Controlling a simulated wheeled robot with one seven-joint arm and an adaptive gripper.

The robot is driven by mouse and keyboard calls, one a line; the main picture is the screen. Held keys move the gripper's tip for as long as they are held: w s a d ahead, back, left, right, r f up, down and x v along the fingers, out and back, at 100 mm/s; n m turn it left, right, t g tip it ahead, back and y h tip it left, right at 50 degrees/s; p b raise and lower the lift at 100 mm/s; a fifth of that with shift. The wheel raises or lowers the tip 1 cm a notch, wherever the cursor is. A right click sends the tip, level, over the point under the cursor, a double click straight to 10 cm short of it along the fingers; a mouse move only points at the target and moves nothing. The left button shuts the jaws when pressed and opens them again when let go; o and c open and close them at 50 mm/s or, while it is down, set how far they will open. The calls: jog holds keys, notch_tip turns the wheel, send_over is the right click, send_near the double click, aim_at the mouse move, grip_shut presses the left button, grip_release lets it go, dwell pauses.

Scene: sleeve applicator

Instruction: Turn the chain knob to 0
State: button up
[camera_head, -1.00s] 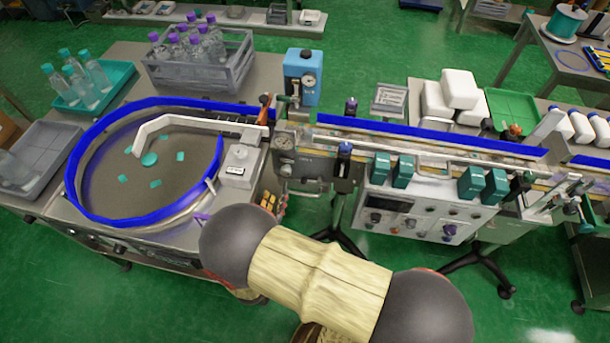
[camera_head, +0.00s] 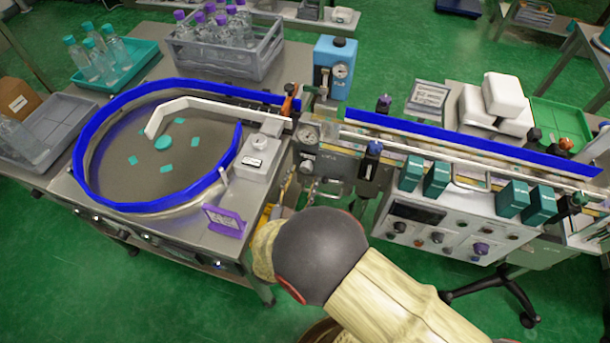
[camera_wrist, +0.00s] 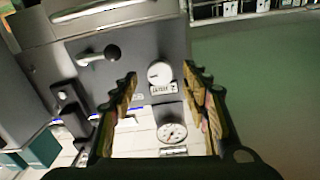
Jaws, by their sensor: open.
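I cannot tell for sure which knob is the chain knob; the labels are too small to read. In the wrist view, my gripper (camera_wrist: 160,76) is open and empty. A round white dial or knob (camera_wrist: 159,72) with a small label plate shows between its fingertips, apart from them as far as I can see. A round gauge (camera_wrist: 172,132) shows lower between the fingers. In the head view, the control panel (camera_head: 455,232) carries several dark knobs and a purple knob (camera_head: 481,249). My gripper is not clearly visible there; my arm fills the lower middle.
A blue-rimmed round table (camera_head: 150,205) stands left, with a purple sign (camera_head: 224,219) at its front edge. Teal boxes (camera_head: 437,176) stick up above the panel. Green floor is open in front.

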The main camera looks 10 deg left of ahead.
jog(key=shift+w+d, duration=0.1)
jog(key=shift+w, duration=1.1)
jog(key=shift+c, duration=1.1)
jog(key=c, duration=0.9)
jog(key=shift+n, duration=0.4)
jog(key=n+p, duration=0.3)
jog(key=p, duration=0.1)
jog(key=shift+r+n, duration=0.15)
jog(key=shift+n, duration=0.25)
jog(key=shift+c, duration=0.2)
jog(key=n+p, duration=0.3)
jog(key=n, duration=0.1)
jog(key=shift+n+p, duration=0.3)
jog(key=n+p, duration=0.3)
jog(key=n, duration=0.1)
jog(key=shift+n+p, duration=0.95)
jog(key=shift+n, duration=1.05)
